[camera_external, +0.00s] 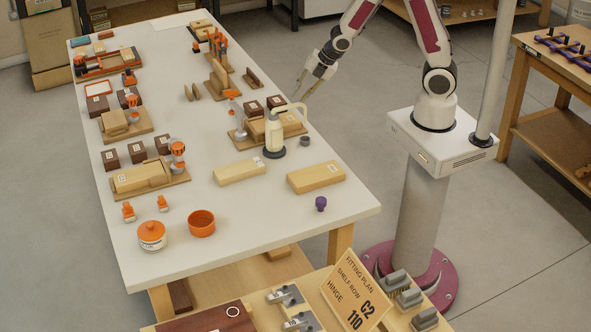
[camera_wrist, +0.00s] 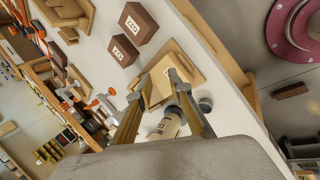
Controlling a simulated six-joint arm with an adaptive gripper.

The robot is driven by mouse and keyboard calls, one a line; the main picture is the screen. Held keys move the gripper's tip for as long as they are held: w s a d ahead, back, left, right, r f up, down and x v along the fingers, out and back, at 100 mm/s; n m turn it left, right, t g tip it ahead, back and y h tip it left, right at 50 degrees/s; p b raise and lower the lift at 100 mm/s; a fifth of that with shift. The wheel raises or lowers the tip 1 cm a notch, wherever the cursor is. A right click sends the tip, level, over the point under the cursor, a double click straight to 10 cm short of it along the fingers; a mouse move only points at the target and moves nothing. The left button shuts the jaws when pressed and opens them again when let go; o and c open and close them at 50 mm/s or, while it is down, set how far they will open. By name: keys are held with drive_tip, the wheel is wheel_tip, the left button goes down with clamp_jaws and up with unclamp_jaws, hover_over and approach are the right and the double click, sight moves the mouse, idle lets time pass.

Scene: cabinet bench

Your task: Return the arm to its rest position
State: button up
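My gripper (camera_external: 303,89) hangs above the right edge of the white bench, with its fingers pointing down. In the wrist view the two fingers of my gripper (camera_wrist: 160,78) stand apart, and nothing shows held between them. Below it are a wooden block on a board (camera_external: 295,121) and a cream bottle with a curved spout (camera_external: 274,135). The bottle also shows in the wrist view (camera_wrist: 168,124), partly behind the fingers. My gripper appears clear of them.
Dark labelled blocks (camera_external: 253,108) stand by the board. Two pale wooden blocks (camera_external: 316,177) (camera_external: 240,172) lie nearer the front. A purple piece (camera_external: 320,204) lies near the right corner.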

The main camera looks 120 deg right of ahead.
drive_tip(key=s+a+r+m+y, duration=0.1)
drive_tip(key=s+a+r+m, duration=0.2)
drive_tip(key=a+r, duration=0.3)
drive_tip(key=s+a+r+m+y, duration=0.1)
drive_tip(key=s+a+r+m, duration=0.3)
drive_tip(key=a, duration=1)
drive_tip(key=s+a+r+m+t+y, duration=0.1)
drive_tip(key=s+a+r+m, duration=0.3)
drive_tip(key=s+a+r, duration=0.3)
drive_tip(key=shift+a+r+y, duration=0.4)
drive_tip(key=shift+a+r, duration=1.1)
drive_tip(key=shift+a, duration=0.1)
